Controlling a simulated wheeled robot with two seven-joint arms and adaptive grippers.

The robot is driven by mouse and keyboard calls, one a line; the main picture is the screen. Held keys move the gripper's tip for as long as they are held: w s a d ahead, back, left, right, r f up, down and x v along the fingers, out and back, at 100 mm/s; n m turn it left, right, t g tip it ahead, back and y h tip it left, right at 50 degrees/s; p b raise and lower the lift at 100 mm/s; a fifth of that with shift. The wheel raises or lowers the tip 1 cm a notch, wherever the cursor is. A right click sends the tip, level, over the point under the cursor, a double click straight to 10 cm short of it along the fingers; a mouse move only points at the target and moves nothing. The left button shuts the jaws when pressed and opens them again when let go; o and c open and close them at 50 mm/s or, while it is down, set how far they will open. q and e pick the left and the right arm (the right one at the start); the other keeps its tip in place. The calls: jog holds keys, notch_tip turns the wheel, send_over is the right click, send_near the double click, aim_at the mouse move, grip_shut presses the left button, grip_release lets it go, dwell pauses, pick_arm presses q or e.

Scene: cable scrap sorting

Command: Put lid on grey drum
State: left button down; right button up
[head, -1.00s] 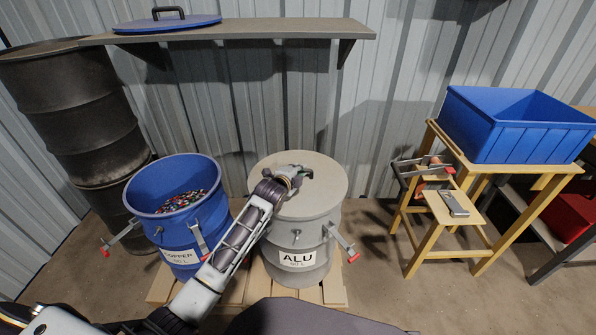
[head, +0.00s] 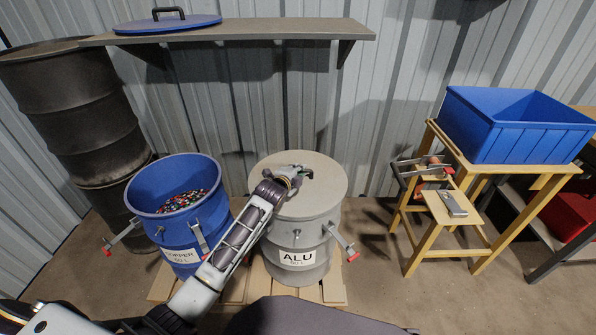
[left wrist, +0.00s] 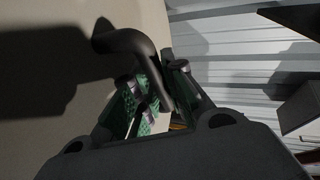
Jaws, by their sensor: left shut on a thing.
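The grey drum (head: 300,236) labelled ALU stands upright on a wooden pallet, and a grey lid (head: 325,181) covers its top. The lid looks level on the rim; whether it is fully seated I cannot tell. My left gripper (head: 297,172) is shut on the lid's dark handle, which shows as a bent bar in the left wrist view (left wrist: 128,40), between green-padded fingers (left wrist: 143,105). The lid's pale surface (left wrist: 70,25) fills the left of that view. Clamp levers with red tips (head: 342,243) hang open at the drum's side. My right gripper is not in view.
A blue COPPER drum (head: 180,232) with coloured scrap stands open at left. A blue lid (head: 167,24) lies on the wall shelf (head: 260,30). Black barrels (head: 75,110) stand far left. A wooden stand with a blue crate (head: 515,128) is at right.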

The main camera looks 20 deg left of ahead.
pick_arm(q)
jog(key=shift+r, duration=0.15)
jog(key=c, duration=1.4)
grip_release()
jog(key=shift+f, duration=0.25)
jog(key=shift+s, duration=0.15)
jog(key=shift+s, duration=0.1)
jog(key=shift+r+v, duration=0.2)
jog(key=shift+v, duration=5.65)
